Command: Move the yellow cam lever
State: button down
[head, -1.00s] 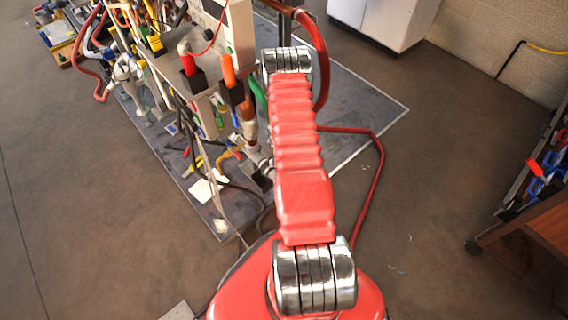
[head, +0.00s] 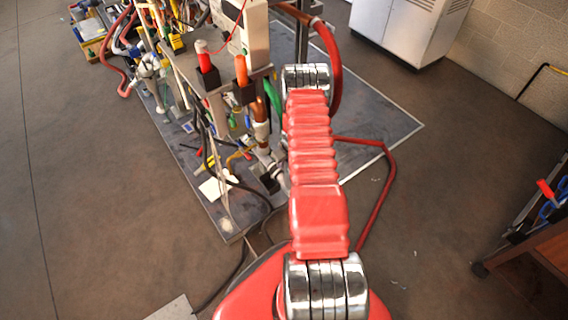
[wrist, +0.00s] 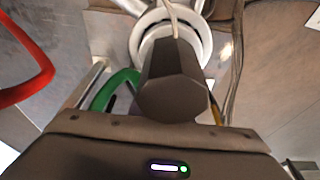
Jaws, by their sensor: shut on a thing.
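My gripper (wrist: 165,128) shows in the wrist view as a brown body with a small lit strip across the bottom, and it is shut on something. A thin yellow piece (wrist: 216,115) shows at its far edge, right of a dark six-sided block (wrist: 172,97); it looks like part of the yellow cam lever. The block and the gripper body hide the hold itself. A white ring (wrist: 140,40) lies behind the block. In the head view, my red arm reaches toward the pipework and hides the gripper. A yellow piece (head: 240,155) shows near the pipes left of the arm.
A green curved hose (wrist: 112,88) and a red hose (wrist: 38,80) lie left of the gripper in the wrist view. The red hose (head: 385,190) also runs over the grey floor plate (head: 385,125). A white cabinet (head: 395,30) stands behind.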

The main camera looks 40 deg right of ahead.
jog(key=c, duration=1.6)
grip_release()
jog(key=shift+w, duration=0.1)
jog(key=shift+c, duration=0.2)
jog(key=shift+r, duration=0.1)
jog(key=v, duration=1.2)
jog(key=shift+r, duration=0.4)
jog(key=shift+a+r, duration=0.1)
jog(key=shift+r, duration=0.3)
jog(key=shift+c, duration=0.5)
